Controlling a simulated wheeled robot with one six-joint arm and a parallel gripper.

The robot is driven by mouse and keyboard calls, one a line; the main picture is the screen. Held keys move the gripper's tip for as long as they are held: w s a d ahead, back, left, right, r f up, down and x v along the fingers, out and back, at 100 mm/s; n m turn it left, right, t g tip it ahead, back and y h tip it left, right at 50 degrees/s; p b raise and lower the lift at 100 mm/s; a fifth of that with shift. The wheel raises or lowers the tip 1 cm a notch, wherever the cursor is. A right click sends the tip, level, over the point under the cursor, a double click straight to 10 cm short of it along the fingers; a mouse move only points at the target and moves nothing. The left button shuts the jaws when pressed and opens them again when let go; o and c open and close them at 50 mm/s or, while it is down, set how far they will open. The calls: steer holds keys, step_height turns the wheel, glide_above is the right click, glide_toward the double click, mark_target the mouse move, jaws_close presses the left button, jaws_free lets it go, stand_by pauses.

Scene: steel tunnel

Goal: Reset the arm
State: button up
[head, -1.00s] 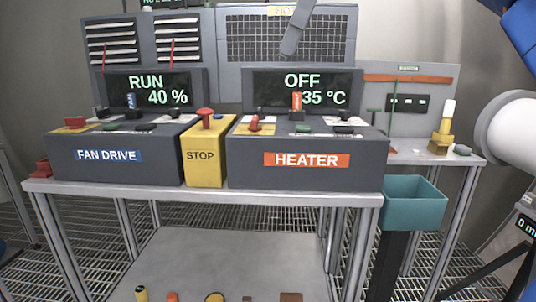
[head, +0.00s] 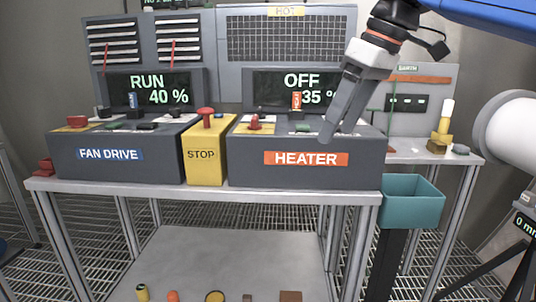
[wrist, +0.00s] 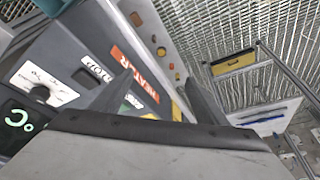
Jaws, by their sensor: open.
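My gripper (head: 338,118) hangs in from the upper right of the head view, tilted down to the left. Its fingers are over the right part of the grey HEATER box (head: 360,172) and cover part of its screen (head: 285,88), which reads OFF and 35. I cannot tell whether the fingertips touch the box. In the wrist view the two fingers (wrist: 160,95) stand apart with nothing between them. The HEATER label (wrist: 132,68) lies beyond them. My blue arm link crosses the top right of the head view.
Left of the heater stand a yellow STOP box (head: 204,165) and the FAN DRIVE box (head: 75,170), whose screen reads RUN 40 %. A teal bin (head: 411,207) is at the right. A white cylinder (head: 512,130) is at the right edge. Small objects lie on the lower shelf (head: 220,262).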

steer(key=s+d+f+m+h, duration=0.1)
steer(key=s+d+f+m, duration=0.2)
steer(key=f, duration=0.8)
steer(key=s+d+f+m+t+h, duration=0.1)
steer(key=s+d+f+m, duration=0.2)
steer(key=f, duration=0.9)
steer(key=s+d+f+m+t+h, duration=0.1)
steer(key=s+d+f+m, duration=0.2)
steer(key=s+d+f, duration=0.4)
step_height(320, 180, down, 6)
steer(key=shift+d+r+m, duration=0.25)
steer(key=shift+d+m, duration=0.15)
steer(key=shift+d, duration=0.65)
